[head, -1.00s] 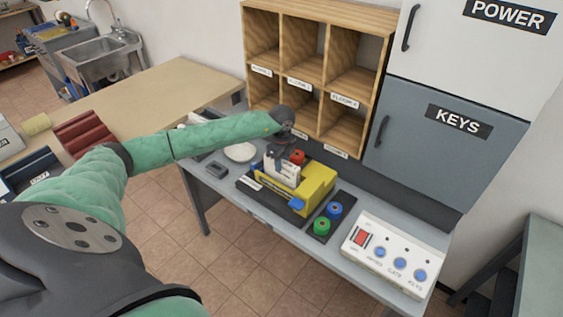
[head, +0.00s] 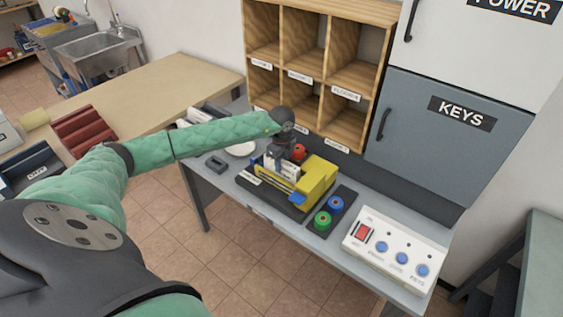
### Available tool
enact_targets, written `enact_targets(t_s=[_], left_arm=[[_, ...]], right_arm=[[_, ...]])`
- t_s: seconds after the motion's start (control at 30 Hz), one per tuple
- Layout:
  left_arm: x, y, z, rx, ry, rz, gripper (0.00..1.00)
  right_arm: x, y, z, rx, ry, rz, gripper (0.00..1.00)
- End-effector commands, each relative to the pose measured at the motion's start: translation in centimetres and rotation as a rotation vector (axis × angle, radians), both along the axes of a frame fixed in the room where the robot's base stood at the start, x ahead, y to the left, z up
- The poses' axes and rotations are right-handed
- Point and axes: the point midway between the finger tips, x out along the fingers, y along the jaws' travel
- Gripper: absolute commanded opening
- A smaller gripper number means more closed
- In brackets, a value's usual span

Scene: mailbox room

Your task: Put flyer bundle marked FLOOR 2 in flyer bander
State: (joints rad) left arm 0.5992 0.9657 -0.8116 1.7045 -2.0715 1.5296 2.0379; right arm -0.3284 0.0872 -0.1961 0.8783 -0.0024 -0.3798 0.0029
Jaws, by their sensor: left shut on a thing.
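The flyer bander (head: 312,183) is a yellow machine on a dark base on the grey table, with a blue part at its front and a red knob on top. My left gripper (head: 282,160) points down at the bander's left side and is shut on a white flyer bundle (head: 277,169). The bundle sits low, at the bander's slot; whether it rests on the base is hidden. Its FLOOR marking is too small to read. My right gripper is not in view.
A wooden pigeonhole rack (head: 318,70) stands behind the bander. Green (head: 322,220) and blue (head: 335,205) spools sit right of it. A white button panel (head: 393,255) is at the table's right. A grey KEYS cabinet (head: 440,140) is at right.

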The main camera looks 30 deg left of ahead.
Motion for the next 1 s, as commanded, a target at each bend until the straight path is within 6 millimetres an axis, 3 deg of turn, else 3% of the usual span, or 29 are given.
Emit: enact_targets(t_s=[0.27, 0.3, 0.4, 0.73, 1.0], left_arm=[[0.0, 0.0, -0.5, 0.0, -0.001, 0.0, 0.0], [0.0, 0.0, -0.6, 0.0, -0.001, 0.0, 0.31], [0.0, 0.0, -0.6, 0.0, -0.001, 0.0, 0.49], [0.0, 0.0, -0.7, 0.0, 0.0, 0.0, 0.49], [0.0, 0.0, 0.9, 0.0, -0.001, 0.0, 0.49]], right_arm=[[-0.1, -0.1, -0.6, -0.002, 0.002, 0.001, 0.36], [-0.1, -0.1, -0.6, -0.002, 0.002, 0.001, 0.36], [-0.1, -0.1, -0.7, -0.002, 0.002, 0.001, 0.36], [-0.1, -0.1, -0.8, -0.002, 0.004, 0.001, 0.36], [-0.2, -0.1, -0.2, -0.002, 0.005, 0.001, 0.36]])
